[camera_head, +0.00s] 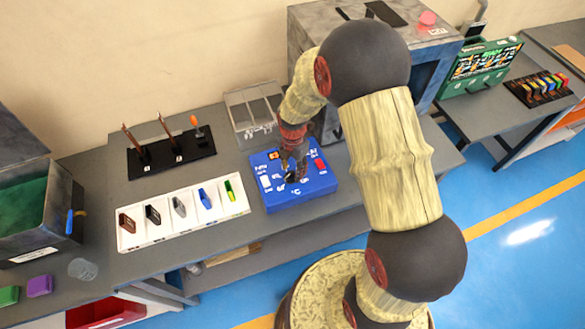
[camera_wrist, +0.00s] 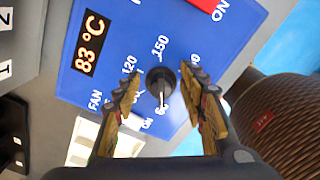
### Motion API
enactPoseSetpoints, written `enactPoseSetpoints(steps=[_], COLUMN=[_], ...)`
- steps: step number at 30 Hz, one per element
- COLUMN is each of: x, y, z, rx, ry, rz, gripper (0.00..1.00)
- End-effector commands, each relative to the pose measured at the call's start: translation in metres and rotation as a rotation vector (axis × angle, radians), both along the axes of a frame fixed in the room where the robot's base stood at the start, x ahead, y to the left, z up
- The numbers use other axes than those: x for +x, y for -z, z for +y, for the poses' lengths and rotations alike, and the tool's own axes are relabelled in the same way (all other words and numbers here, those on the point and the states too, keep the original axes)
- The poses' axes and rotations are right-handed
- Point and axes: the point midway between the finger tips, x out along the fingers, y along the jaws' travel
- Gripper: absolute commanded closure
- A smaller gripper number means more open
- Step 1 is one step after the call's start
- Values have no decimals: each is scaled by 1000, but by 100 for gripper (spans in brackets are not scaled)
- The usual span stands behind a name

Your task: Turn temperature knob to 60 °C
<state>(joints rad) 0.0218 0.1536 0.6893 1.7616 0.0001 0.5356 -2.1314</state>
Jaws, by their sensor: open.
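The blue control box (camera_head: 325,187) sits on the grey bench in the head view, with my gripper (camera_head: 292,172) over it. In the wrist view, the dark round temperature knob (camera_wrist: 158,78) is on the blue panel (camera_wrist: 130,22), and its pale pointer line points down in the picture. Labels 120 and 150 show around it; another near the pointer is partly hidden. The display (camera_wrist: 90,43) reads 83 °C. My gripper (camera_wrist: 160,76) is open, one finger on each side of the knob. I cannot tell whether the fingers touch it.
A white tray (camera_head: 128,240) with several coloured pieces lies left of the box. A black rack (camera_head: 172,158) with upright tools and a clear bin (camera_head: 250,112) stand behind. A large grey machine (camera_head: 305,35) stands close behind my arm.

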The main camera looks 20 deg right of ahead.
Motion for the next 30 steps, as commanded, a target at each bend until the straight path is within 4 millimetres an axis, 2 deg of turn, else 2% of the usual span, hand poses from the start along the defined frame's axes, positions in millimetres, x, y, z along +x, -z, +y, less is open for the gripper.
enactPoseSetpoints(steps=[8, 11, 21, 27, 30], x=[0, 1, 1, 1, 0], y=[-6, -19, -87, -112, -118], z=[0, 0, 0, 0, 0], rx=[0, 0, 0, 0, 0], ry=[0, 0, 0, 0, 0], rz=[0, -4, -4, -1, 0], gripper=[58, 58, 58, 58, 58])
